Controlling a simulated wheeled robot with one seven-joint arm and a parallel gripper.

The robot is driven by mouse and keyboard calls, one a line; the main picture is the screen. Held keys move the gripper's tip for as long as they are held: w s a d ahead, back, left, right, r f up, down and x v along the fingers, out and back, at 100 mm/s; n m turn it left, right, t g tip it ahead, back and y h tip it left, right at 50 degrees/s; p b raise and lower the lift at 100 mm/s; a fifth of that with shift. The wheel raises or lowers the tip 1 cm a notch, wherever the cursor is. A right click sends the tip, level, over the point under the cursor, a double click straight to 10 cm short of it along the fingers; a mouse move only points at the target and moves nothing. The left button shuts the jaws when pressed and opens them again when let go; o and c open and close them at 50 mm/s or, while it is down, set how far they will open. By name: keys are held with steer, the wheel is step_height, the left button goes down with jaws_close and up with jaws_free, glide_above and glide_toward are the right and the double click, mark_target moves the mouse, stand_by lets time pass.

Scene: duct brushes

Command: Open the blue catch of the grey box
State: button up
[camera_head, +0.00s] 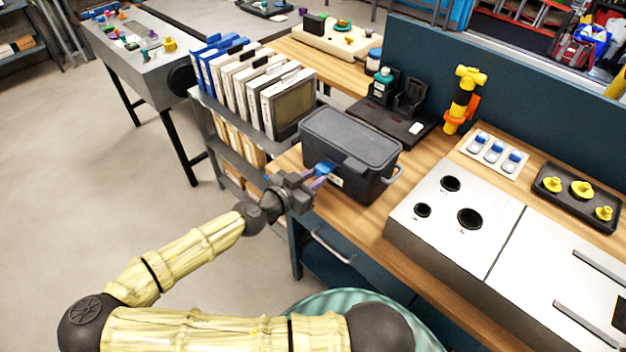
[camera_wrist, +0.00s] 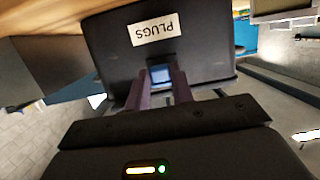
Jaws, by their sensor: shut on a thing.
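The grey box (camera_head: 352,140) stands on the wooden bench with its dark lid down. Its blue catch (camera_head: 324,168) is on the box's front side, facing my arm. In the wrist view the box's front (camera_wrist: 200,50) carries a label reading PLUGS, upside down in the picture. The blue catch (camera_wrist: 160,74) sits between the purple-grey fingers of my gripper (camera_wrist: 160,88). My gripper (camera_head: 318,180) is shut on the catch, with a finger on either side of it. The fingers partly hide the catch.
A metal panel with dark round holes (camera_head: 469,218) lies to the right of the box. A black stand with bottles (camera_head: 385,100) is behind it, and a rack of binders (camera_head: 262,85) is to its left.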

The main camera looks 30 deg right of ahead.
stand_by(0.3)
steer(key=o, duration=1)
steer(key=shift+f, duration=0.1)
steer(key=b+v, duration=0.1)
steer(key=v, duration=1.6)
steer(key=shift+a+b, duration=0.2)
steer(key=shift+b, duration=0.2)
steer(key=shift+d, duration=0.1)
